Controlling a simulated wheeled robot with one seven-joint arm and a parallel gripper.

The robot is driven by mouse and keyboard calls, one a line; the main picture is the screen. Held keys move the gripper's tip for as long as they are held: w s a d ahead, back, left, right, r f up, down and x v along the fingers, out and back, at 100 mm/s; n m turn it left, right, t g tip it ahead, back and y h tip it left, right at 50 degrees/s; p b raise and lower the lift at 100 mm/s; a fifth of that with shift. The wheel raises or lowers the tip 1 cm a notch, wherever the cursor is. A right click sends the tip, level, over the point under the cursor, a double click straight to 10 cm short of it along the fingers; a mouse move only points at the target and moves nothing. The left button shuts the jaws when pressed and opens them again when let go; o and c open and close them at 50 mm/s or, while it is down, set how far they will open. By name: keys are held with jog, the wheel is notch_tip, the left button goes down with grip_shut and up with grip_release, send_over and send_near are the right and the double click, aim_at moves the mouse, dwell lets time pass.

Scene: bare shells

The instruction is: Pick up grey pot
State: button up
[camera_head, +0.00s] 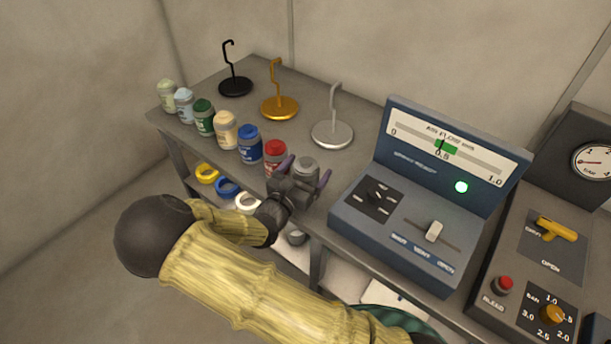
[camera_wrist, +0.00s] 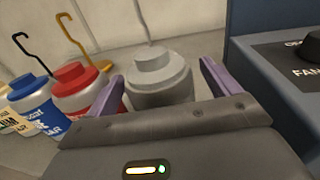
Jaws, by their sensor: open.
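The grey pot (camera_head: 306,167) stands upright at the right end of a row of coloured pots on the grey table (camera_head: 300,110). In the wrist view the grey pot (camera_wrist: 160,82) has a grey lid and sits between the two purple fingers. My gripper (camera_head: 298,176) is open, with one finger on each side of the pot. In the wrist view my gripper (camera_wrist: 163,85) shows a small gap beside the pot's left side and a wider one at its right. The pot's lower part is hidden by the gripper body.
A red-lidded pot (camera_wrist: 78,92) stands close to the left finger. A blue control box (camera_head: 400,215) stands close on the right. Black (camera_head: 236,87), gold (camera_head: 280,108) and silver (camera_head: 332,134) hook stands are behind. Coloured rings lie on a lower shelf.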

dwell(0.4)
jog(key=c, duration=1.3)
jog(key=shift+r, duration=0.1)
notch_tip(320, 180, up, 10)
jog(key=shift+f, duration=0.1)
